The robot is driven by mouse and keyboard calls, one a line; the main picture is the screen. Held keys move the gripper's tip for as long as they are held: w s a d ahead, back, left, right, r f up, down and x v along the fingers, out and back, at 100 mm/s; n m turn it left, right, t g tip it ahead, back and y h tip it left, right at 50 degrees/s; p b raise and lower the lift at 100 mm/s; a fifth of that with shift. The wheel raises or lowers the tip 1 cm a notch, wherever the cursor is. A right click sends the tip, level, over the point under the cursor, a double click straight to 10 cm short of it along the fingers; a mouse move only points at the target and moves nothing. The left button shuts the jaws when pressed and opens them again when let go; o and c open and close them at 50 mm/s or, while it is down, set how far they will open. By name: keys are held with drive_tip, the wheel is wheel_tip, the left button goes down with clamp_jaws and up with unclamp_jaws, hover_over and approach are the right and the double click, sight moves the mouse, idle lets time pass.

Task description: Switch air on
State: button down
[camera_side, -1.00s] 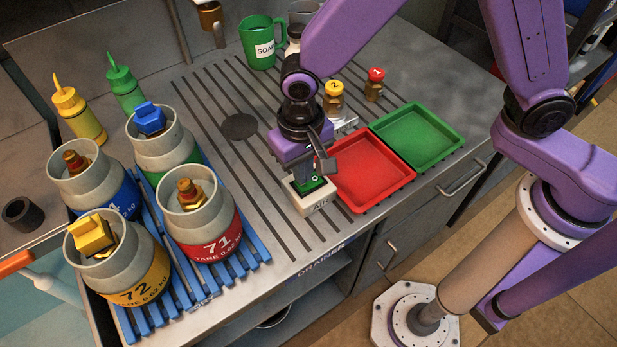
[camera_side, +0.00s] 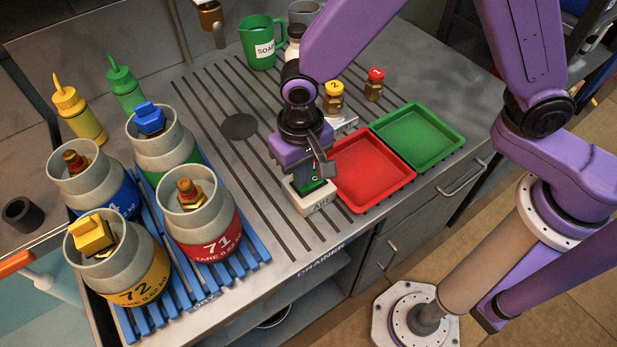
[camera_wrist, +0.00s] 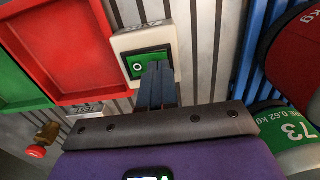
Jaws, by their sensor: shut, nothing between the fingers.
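The air switch is a pale box labelled AIR (camera_side: 318,204) near the drainer's front edge. In the wrist view its box (camera_wrist: 128,42) holds a green rocker (camera_wrist: 136,66) with a white ring mark at one end. My gripper (camera_side: 309,186) points down over the switch, its fingers together and empty. In the wrist view the closed fingertips (camera_wrist: 158,68) lie over the end of the rocker away from the ring and hide it. They look to be at or touching the rocker; I cannot tell how hard they press.
A red tray (camera_side: 372,172) and a green tray (camera_side: 417,138) stand close right of the switch. Several banded cylinders, including red 71 (camera_side: 211,222), stand on a blue rack (camera_side: 250,262) to the left. Two small knobbed valves, one yellow (camera_side: 334,98), stand behind. Slatted drainer is clear between.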

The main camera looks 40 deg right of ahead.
drive_tip(key=shift+f, duration=0.5)
drive_tip(key=shift+r, duration=0.1)
idle(0.3)
drive_tip(key=shift+r, duration=3.45)
drive_tip(key=shift+d, duration=0.2)
drive_tip(key=s+d+r+n, duration=0.3)
drive_tip(key=s+d+n, duration=0.3)
drive_tip(key=d, duration=0.6)
drive_tip(key=s+d+r+n, duration=0.3)
drive_tip(key=s+d+n, duration=0.3)
drive_tip(key=s+d, duration=0.4)
drive_tip(key=d, duration=0.3)
drive_tip(key=shift+s+d+r+n, duration=0.15)
drive_tip(key=shift+s+r+n, duration=0.05)
drive_tip(key=shift+s+n, duration=0.15)
